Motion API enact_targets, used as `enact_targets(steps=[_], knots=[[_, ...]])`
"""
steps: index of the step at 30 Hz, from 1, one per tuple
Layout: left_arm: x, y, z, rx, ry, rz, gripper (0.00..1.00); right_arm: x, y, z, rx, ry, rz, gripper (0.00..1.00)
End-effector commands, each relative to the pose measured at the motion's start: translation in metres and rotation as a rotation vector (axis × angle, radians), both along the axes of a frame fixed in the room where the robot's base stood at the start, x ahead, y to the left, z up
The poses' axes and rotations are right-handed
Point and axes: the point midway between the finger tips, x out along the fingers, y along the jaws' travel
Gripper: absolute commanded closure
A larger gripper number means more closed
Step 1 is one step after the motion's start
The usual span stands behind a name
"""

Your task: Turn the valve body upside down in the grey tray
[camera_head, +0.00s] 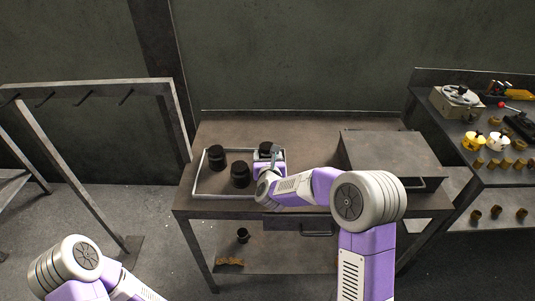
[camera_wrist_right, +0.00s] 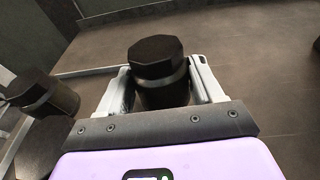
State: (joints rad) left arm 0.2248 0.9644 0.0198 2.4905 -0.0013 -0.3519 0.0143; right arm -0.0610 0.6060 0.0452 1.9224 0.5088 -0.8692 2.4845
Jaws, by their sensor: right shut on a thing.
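The grey tray (camera_head: 197,177) lies on the left part of the brown table and holds dark, hexagon-topped valve bodies. One valve body (camera_head: 216,157) stands at the tray's left, and another (camera_head: 240,174) stands in its middle. My right gripper (camera_head: 267,152) is at the tray's right side, shut on a third valve body (camera_wrist_right: 158,65). In the right wrist view this one sits between the two fingers, its hexagonal end towards the camera. Its lower end is hidden, so I cannot tell whether it touches the tray. My left arm shows at the lower left; its gripper is out of frame.
A grey metal box (camera_head: 385,153) stands on the table's right half. A side bench (camera_head: 500,179) at the right bears brass parts and yellow and white pieces. A metal rack (camera_head: 90,90) with hooks stands at the left. A dark part (camera_head: 243,235) is on the lower shelf.

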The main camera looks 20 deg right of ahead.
Motion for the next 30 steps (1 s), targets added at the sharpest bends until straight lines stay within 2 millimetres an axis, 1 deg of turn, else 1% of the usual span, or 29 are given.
enact_targets(steps=[12,13,18,26,30], knots=[[0.000,0.000,-0.001,0.000,0.000,0.000,0.04,0.000,0.000,-0.002,0.000,-0.005,0.000,0.68],[0.000,0.000,-0.001,0.000,0.000,0.000,0.04,0.000,0.000,-0.002,0.000,-0.005,0.000,0.31],[0.000,0.000,-0.001,0.000,0.000,0.000,0.04,0.000,0.000,-0.003,-0.001,-0.003,0.000,0.05],[0.000,0.000,-0.001,0.000,0.000,0.000,0.04,-0.001,0.001,-0.005,0.001,0.003,0.001,0.04],[0.000,0.000,0.001,0.000,0.000,0.000,0.04,-0.012,0.003,-0.001,0.001,0.003,0.002,0.04]])
